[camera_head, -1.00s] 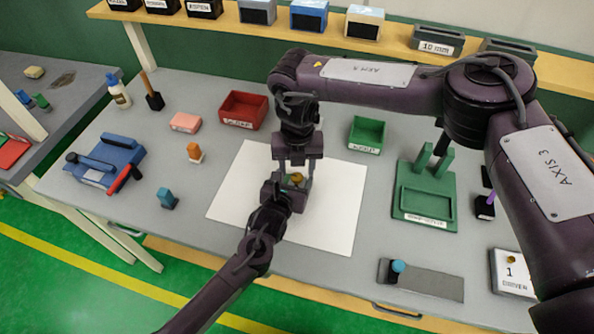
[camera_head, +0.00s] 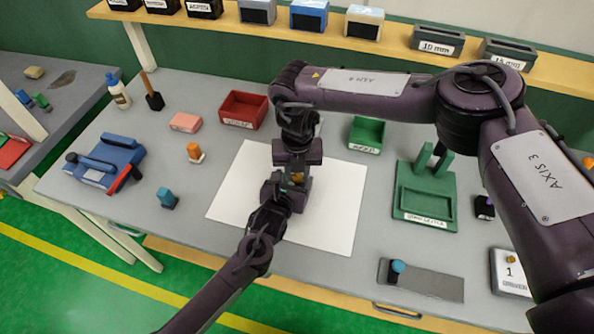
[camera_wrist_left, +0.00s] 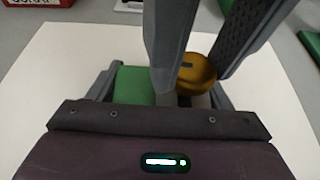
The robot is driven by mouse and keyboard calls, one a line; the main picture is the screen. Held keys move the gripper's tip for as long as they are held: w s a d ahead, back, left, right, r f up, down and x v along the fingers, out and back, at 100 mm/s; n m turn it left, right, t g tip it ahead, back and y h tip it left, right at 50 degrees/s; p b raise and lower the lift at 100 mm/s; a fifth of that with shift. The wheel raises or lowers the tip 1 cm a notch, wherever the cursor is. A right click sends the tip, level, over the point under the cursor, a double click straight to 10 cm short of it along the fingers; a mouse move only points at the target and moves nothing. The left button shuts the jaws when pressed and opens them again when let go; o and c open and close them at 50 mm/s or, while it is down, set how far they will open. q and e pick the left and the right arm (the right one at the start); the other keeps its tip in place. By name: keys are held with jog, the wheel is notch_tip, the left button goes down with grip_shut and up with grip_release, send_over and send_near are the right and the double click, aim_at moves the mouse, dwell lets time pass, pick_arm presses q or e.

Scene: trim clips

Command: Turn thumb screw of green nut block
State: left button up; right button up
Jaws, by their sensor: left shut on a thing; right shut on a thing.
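The green nut block (camera_wrist_left: 135,85) shows in the left wrist view between the fingers of my left gripper (camera_wrist_left: 155,88), which is shut on it. Its round brass thumb screw (camera_wrist_left: 197,76) stands on the right side of the block. My right gripper (camera_wrist_left: 202,60) comes from above with one finger on each side of the screw and is shut on it. In the head view the two grippers meet over the white sheet, my right gripper (camera_head: 296,178) above my left gripper (camera_head: 283,192). There the block is mostly hidden, and only a bit of brass shows.
The white sheet (camera_head: 335,215) lies bare around the grippers. A red bin (camera_head: 243,110), a green bin (camera_head: 367,134) and a green tray fixture (camera_head: 425,203) stand behind and to the right. An orange-topped clip (camera_head: 194,152) and a blue one (camera_head: 166,198) stand left.

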jog(key=m, duration=0.4)
jog(key=shift+m, duration=2.6)
jog(key=o, duration=1)
